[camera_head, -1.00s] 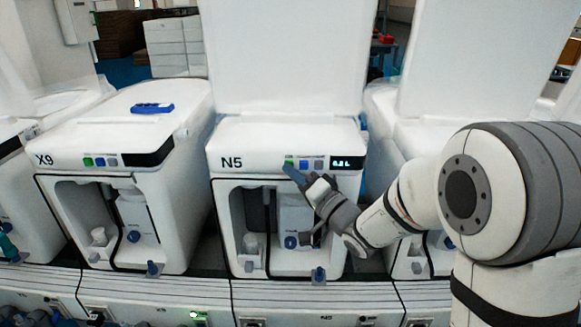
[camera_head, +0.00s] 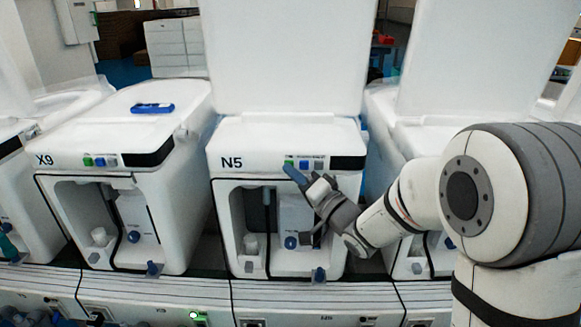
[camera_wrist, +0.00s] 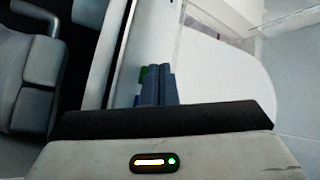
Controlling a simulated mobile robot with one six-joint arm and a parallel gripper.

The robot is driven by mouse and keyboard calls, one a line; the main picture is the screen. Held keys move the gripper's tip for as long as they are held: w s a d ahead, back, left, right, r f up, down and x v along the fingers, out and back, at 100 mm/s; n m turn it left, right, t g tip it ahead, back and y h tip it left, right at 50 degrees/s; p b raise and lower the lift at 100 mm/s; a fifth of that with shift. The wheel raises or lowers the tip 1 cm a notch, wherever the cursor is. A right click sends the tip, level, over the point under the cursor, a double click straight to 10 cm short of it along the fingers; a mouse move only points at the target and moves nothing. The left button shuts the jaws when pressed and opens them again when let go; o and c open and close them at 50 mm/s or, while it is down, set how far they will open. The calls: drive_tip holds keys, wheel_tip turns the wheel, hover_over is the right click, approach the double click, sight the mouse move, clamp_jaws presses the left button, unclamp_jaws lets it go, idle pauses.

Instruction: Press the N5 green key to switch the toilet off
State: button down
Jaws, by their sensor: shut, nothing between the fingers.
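The N5 toilet (camera_head: 232,192) stands in the middle of the head view with its lid up. Its green key (camera_head: 289,162) is at the left of a short row of keys, with blue and grey keys to its right. The N5 display (camera_head: 347,163) is dark. My gripper (camera_head: 289,170) is shut and empty, its blue fingertips just below the green key. In the wrist view the closed fingertips (camera_wrist: 158,75) lie against or very near the panel, with a bit of green (camera_wrist: 142,74) beside them. I cannot tell whether they touch the key.
The X9 toilet (camera_head: 70,185) stands to the left, with its own green key (camera_head: 88,161) and a blue object (camera_head: 152,108) on top. Another toilet stands to the right, partly behind my arm. A white bench front (camera_head: 180,290) runs below them.

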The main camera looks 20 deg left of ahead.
drive_tip(key=shift+s+d, duration=0.15)
drive_tip(key=shift+s, duration=0.35)
drive_tip(key=shift+s, duration=0.1)
drive_tip(key=s, duration=0.2)
drive_tip(key=s+d+b, duration=0.1)
drive_tip(key=s, duration=0.2)
drive_tip(key=shift+s+d, duration=0.2)
drive_tip(key=shift+s, duration=0.15)
